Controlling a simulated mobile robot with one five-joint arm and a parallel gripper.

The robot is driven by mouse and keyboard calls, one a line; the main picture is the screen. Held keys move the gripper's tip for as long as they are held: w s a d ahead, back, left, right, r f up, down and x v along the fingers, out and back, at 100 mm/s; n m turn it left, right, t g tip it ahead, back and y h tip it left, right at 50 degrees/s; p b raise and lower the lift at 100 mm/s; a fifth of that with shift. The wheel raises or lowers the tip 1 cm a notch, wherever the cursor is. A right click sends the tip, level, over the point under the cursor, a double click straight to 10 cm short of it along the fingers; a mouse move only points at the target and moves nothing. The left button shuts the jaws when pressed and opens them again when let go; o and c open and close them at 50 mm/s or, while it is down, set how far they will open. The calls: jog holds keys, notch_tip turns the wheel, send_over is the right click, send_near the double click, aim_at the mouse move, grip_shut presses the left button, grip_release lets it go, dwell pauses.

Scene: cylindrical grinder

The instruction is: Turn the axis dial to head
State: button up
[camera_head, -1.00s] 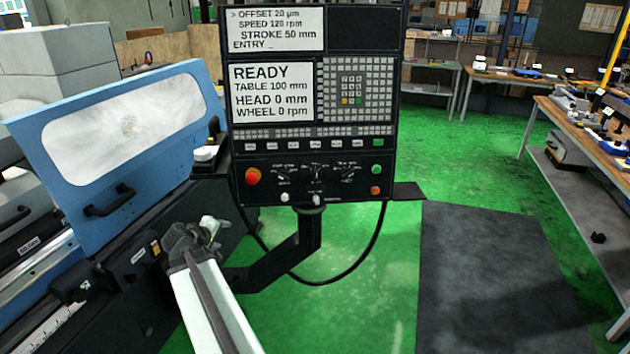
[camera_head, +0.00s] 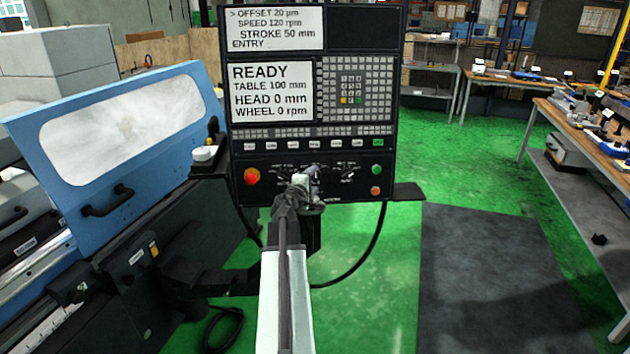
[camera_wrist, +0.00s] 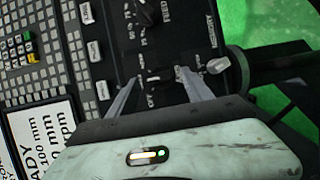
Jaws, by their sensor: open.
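The control panel (camera_head: 330,190) stands upright in front of me, with a row of small black dials on its lower part. My gripper (camera_head: 305,176) is in front of the middle of that row and hides part of it. In the wrist view my gripper (camera_wrist: 154,78) is open, with one finger on each side of the middle dial (camera_wrist: 152,83). I cannot tell whether the fingers touch it. The right dial (camera_wrist: 148,12) shows at the top edge of the wrist view. The dial labels are too small to read, so I cannot tell which is the axis dial.
A red stop button (camera_head: 252,176) is at the panel's lower left, with green (camera_head: 377,170) and red-orange (camera_head: 376,191) buttons at its right. A white-tipped lever (camera_wrist: 218,65) sticks out near the right finger. The blue machine door (camera_head: 120,205) is at left. The display reads HEAD 0 mm.

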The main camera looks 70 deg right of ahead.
aim_at(316, 176)
jog(key=shift+d+f, duration=0.25)
jog(key=shift+d, duration=0.9)
jog(key=shift+a, duration=0.1)
grip_shut()
jog(key=shift+r, duration=0.1)
jog(key=shift+m+p, duration=0.5)
jog(key=shift+r+m+y+p, duration=0.2)
jog(key=shift+m+y+p, duration=0.5)
jog(key=shift+m+p, duration=0.45)
jog(key=shift+f+m+t+y+p, duration=0.1)
jog(key=shift+m+t+y+p, duration=0.4)
jog(key=shift+m+y+p, duration=0.75)
jog(key=shift+m+h+p, duration=0.3)
jog(key=shift+m+h, duration=0.05)
jog(key=shift+m, duration=0.15)
